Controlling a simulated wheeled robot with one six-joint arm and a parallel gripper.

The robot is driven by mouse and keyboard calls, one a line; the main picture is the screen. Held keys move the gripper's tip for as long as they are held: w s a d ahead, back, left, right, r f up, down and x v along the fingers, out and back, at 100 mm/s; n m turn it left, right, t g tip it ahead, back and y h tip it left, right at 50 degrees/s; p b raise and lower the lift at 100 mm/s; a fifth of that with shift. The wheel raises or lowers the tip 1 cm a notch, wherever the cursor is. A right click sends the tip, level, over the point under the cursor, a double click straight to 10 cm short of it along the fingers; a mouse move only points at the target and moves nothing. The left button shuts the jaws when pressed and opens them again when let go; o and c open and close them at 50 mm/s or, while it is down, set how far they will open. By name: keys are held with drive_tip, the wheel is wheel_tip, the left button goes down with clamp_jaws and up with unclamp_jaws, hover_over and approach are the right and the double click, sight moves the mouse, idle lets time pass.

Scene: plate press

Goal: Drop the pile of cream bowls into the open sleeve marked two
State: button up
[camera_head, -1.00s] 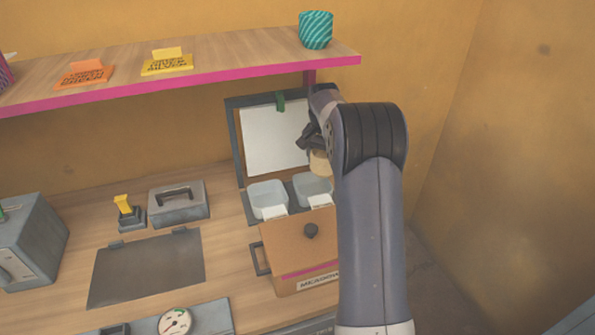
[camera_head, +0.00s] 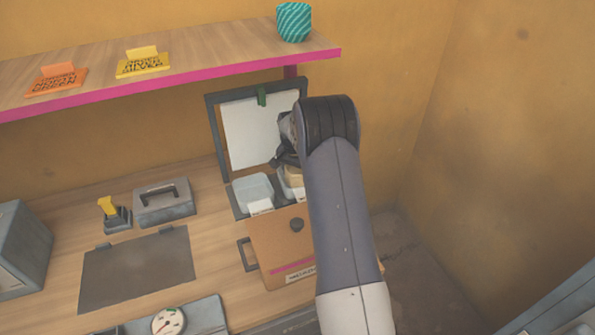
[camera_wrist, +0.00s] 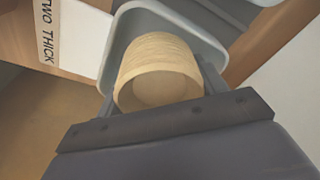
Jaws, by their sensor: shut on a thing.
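My gripper (camera_head: 287,160) is shut on the pile of cream bowls (camera_wrist: 158,62), which shows between the fingers in the wrist view. In the head view the cream pile (camera_head: 293,177) is partly hidden by my gripper and arm. The pile is over or partly inside the right-hand pale grey sleeve (camera_wrist: 113,48); its exact depth cannot be told. A label reading "TWO THICK" (camera_wrist: 46,32) lies beside this sleeve in the wrist view. A second pale sleeve (camera_head: 253,192) stands open and empty to its left in the head view.
A brown box (camera_head: 270,240) with a dark knob stands in front of the sleeves. A framed white board (camera_head: 247,135) stands behind them. A shelf with a pink edge (camera_head: 180,79) holds a teal cup (camera_head: 294,22). A dark plate (camera_head: 135,268) lies left.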

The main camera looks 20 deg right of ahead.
drive_tip(key=shift+f, duration=0.15)
drive_tip(key=o, duration=0.9)
drive_tip(key=shift+c, duration=0.2)
drive_tip(key=shift+r, duration=0.2)
drive_tip(key=r, duration=0.4)
drive_tip(key=a+r+b, duration=0.1)
drive_tip(key=r, duration=0.3)
drive_tip(key=s+r, duration=0.1)
drive_tip(key=r, duration=0.3)
drive_tip(key=shift+s+a+b, duration=0.1)
drive_tip(key=shift+a+b, duration=0.1)
drive_tip(key=shift+b, duration=0.2)
